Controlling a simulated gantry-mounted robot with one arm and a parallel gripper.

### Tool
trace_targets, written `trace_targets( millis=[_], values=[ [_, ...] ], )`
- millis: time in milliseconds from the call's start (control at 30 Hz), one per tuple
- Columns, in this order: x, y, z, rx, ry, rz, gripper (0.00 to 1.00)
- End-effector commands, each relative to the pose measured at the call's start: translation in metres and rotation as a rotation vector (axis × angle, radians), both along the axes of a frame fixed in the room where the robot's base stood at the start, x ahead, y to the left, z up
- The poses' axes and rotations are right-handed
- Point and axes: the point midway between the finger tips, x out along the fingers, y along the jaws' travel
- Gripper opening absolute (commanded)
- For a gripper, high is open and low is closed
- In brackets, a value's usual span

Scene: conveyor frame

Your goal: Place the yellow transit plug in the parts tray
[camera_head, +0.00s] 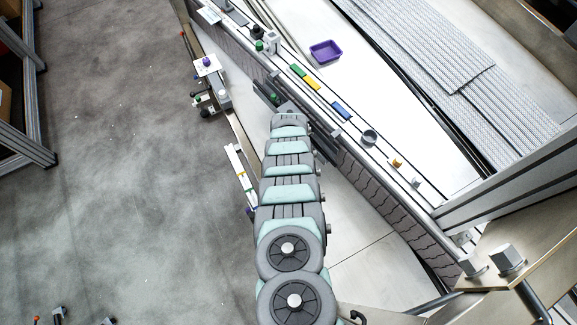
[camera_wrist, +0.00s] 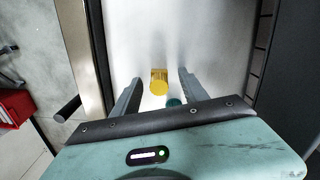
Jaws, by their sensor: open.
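In the wrist view a yellow plug (camera_wrist: 159,87) with a rounded near end stands out against a pale, smooth surface. My gripper (camera_wrist: 160,75) is open, with one finger to the left of the plug and one to the right. Gaps show on both sides of the plug. I cannot tell how far it is below the fingertips. In the head view my arm hides the gripper, and I cannot pick out this plug with certainty. A small purple open tray (camera_head: 324,53), which looks empty, sits on the white surface beyond the conveyor rail.
A small teal round thing (camera_wrist: 174,102) shows close to the right finger. Along the rail lie a green block (camera_head: 298,70), a yellow block (camera_head: 312,83), a blue block (camera_head: 341,110), a grey round cup (camera_head: 369,137) and an orange-yellow piece (camera_head: 397,163). A red bin (camera_wrist: 14,108) stands left.

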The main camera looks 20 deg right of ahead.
Motion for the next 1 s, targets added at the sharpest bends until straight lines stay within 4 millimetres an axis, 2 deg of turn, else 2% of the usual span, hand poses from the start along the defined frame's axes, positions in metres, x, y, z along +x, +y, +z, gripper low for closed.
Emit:
trace_targets(
  millis=[100, 700, 1000],
  values=[
    [-0.0002, 0.0, 0.0001, 0.0, 0.001, 0.0, 0.51],
    [-0.0006, 0.0001, 0.0, 0.001, 0.001, 0.0, 0.01],
    [-0.0007, 0.0001, -0.0001, 0.001, 0.001, 0.0, 0.0]
  ],
)
